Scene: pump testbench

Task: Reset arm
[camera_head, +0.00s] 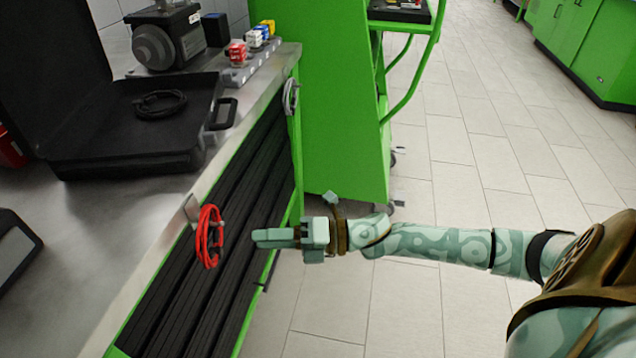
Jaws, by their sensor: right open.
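My right arm comes in from the right edge and stretches left across the floor area, about level. My right gripper (262,238) is open and empty. It points at the front of the workbench, a little right of a red coiled cable (209,237) that hangs from a small metal hook on the bench edge. The gripper looks apart from the cable in the picture, though the depth between them is hard to tell. My left gripper is not in view.
An open black case (125,165) with a black coiled cable (160,104) lies on the metal bench top. Behind it stand a grey pump motor (155,48) and red, yellow and blue blocks. A green cart (340,110) stands behind my gripper. Tiled floor (470,160) is clear.

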